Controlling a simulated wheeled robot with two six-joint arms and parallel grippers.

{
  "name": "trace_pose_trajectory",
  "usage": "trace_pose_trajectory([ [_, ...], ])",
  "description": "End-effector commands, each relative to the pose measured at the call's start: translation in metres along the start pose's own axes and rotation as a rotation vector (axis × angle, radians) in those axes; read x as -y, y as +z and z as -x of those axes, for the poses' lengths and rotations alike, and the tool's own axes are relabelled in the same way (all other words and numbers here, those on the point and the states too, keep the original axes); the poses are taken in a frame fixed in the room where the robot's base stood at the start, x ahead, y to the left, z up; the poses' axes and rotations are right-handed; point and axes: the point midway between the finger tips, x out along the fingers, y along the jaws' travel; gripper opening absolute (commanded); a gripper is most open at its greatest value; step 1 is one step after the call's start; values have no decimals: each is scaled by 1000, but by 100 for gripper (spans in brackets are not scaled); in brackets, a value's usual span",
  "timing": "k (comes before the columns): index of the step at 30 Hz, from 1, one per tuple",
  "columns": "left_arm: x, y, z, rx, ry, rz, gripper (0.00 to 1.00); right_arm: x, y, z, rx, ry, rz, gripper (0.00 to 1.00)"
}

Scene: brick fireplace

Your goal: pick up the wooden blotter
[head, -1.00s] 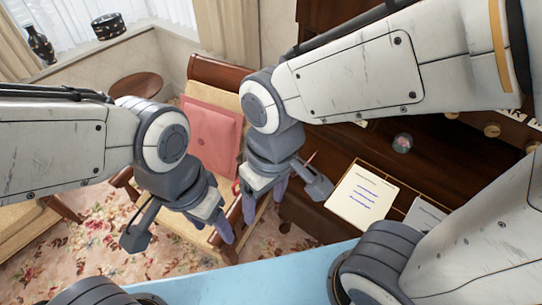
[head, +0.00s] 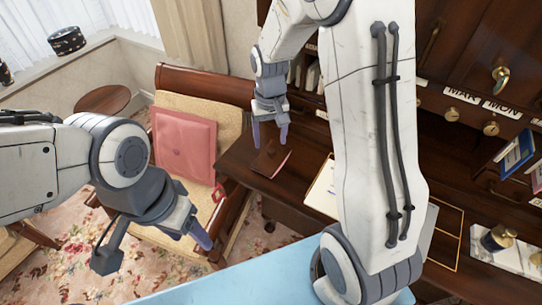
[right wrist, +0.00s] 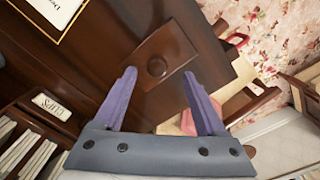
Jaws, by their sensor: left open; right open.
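The wooden blotter (head: 271,160) is a small dark brown piece with a reddish edge, lying on the dark desk near its left end. In the right wrist view the blotter (right wrist: 160,50) shows a flat wooden top with a round knob. My right gripper (head: 270,138) is open above the blotter. In the right wrist view the right gripper's fingers (right wrist: 158,76) straddle the knob's sides in the picture, with nothing held. My left gripper (head: 200,236) is open and empty, low in front of the chair, away from the blotter.
A cream paper (head: 322,190) lies on the desk right of the blotter, partly behind my right arm. A chair with a pink cushion (head: 184,145) stands left of the desk. Labelled pigeonholes rise behind. A pale marble stand (head: 500,252) is at the right.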

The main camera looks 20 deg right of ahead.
Motion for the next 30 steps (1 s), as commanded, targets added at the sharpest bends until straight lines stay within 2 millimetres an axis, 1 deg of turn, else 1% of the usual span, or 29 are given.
trace_pose_trajectory([
  [2, -1, 0, 8, 0, 0, -1, 61, -2, 1, -6, 6, 1, 0, 74],
  [6, -2, -1, 20, 0, 0, -3, 61, -4, -1, -25, 8, 1, 0, 74],
  [10, -2, -1, 23, 0, 0, -4, 61, -4, -1, -42, 5, 0, 1, 74],
  [14, -2, -1, 24, 0, 0, -4, 61, -4, -2, -49, 1, 0, 1, 74],
  [19, -2, -1, 23, 0, 0, -4, 61, -4, -2, -49, 1, 0, 1, 74],
  [20, -2, -1, 23, 0, 0, -4, 61, -4, -2, -49, 1, 0, 1, 70],
  [21, -2, -1, 23, 0, 0, -4, 61, -4, -2, -49, 1, 0, 1, 55],
  [23, -2, -1, 23, 0, 0, -4, 61, -4, -2, -49, 1, 0, 1, 32],
  [24, -2, -1, 23, 0, 0, -4, 61, -4, -2, -49, 1, 0, 1, 16],
  [25, -2, -1, 23, 0, 0, -4, 61, -4, -2, -49, 1, 0, 1, 5],
  [26, -2, -1, 23, 0, 0, -4, 61, -4, -2, -49, 1, 0, 1, 0],
  [30, -2, -1, 23, 0, 0, -4, 61, -4, -2, -49, 0, 0, 1, 0],
])
